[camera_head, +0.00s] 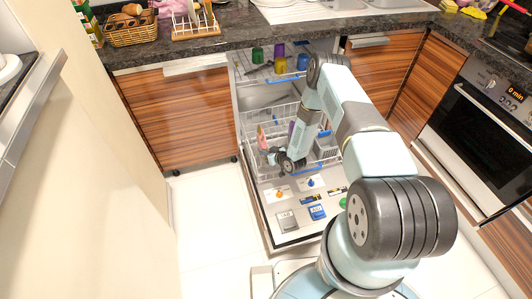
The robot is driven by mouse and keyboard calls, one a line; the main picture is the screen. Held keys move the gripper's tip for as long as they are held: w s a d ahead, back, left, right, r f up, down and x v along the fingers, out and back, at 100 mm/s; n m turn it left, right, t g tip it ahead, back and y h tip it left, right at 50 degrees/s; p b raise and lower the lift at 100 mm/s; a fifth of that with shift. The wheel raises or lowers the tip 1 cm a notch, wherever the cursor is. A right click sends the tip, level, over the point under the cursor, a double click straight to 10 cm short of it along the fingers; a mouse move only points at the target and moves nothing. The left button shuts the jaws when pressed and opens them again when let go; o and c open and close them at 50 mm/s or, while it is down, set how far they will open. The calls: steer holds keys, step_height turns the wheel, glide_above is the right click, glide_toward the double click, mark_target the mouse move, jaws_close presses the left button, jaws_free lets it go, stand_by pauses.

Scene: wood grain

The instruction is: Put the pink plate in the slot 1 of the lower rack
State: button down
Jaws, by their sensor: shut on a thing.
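The pink plate (262,138) shows as a small, thin, upright pink shape at the left part of the lower rack (268,116). My arm reaches down over the open dishwasher, and my gripper (272,155) is low at the left front of that rack, right by the plate. It is shut on the plate, though the contact is small and partly hidden by my wrist. I cannot tell which slot the plate's lower edge is at. My forearm hides the middle of the rack.
The open dishwasher door (283,235) lies low in front, with several small coloured items on it. The upper rack (250,70) holds green, purple, blue and yellow cups. A purple item (291,128) stands in the lower rack. An oven (490,135) is at right; floor (205,215) is clear at left.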

steer(key=shift+f, duration=1.1)
steer(key=c, duration=1.1)
jaws_free()
steer(key=shift+s+d, duration=0.1)
steer(key=v, duration=1.3)
steer(key=shift+s+d+r, duration=0.15)
steer(key=shift+s, duration=0.05)
